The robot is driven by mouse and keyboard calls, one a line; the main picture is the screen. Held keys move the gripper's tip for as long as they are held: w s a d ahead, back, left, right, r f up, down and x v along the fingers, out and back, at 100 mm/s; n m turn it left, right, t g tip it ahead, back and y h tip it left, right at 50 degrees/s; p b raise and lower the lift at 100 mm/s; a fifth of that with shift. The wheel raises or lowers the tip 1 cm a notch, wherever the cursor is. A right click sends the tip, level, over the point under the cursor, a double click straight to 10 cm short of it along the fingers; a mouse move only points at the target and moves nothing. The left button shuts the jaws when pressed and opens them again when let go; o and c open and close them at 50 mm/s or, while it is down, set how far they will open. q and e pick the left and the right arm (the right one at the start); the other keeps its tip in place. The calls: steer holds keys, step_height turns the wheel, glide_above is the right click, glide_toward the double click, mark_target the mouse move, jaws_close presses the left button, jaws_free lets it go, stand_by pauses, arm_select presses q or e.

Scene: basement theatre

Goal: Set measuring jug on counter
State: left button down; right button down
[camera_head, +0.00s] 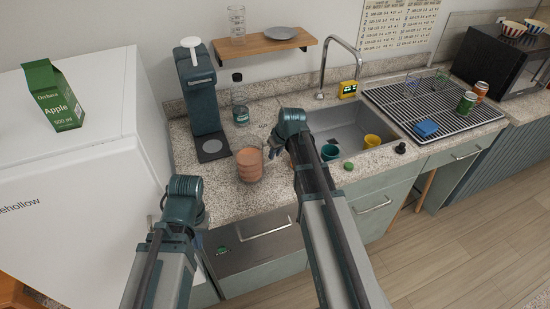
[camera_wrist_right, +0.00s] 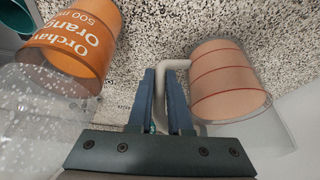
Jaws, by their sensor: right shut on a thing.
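The measuring jug (camera_head: 249,165) is a clear cup with red lines and a peach-coloured filling, upright at the counter's (camera_head: 222,192) front left. In the right wrist view the jug (camera_wrist_right: 228,85) is at the right, its pale handle between my fingers. My right gripper (camera_head: 274,150) is shut on that handle; its fingers also show in the right wrist view (camera_wrist_right: 166,80). I cannot tell if the jug's base touches the counter. My left gripper (camera_head: 163,203) hangs low in front of the white fridge; its fingers are too unclear to read.
A coffee machine (camera_head: 202,95) stands behind the jug. A sink (camera_head: 355,130) with a teal cup (camera_head: 329,152) and a yellow cup (camera_head: 371,141) lies to the right. An orange labelled container (camera_wrist_right: 75,42) is left of my right fingers. A drying rack (camera_head: 450,115) is farther right.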

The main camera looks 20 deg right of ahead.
steer(key=shift+f, duration=0.1)
steer(key=shift+f, duration=0.15)
steer(key=c, duration=0.8)
jaws_free()
steer(key=shift+c, duration=0.2)
steer(key=p+v, duration=1.1)
steer(key=v, duration=0.2)
steer(key=s+a+f+n+g+h, duration=0.1)
steer(key=s+a+g, duration=0.3)
steer(key=s+a, duration=1.5)
steer(key=shift+s+a+f+g+h, duration=0.2)
steer(key=shift+a+f+g+h, duration=0.1)
steer(key=shift+a+f+h, duration=0.3)
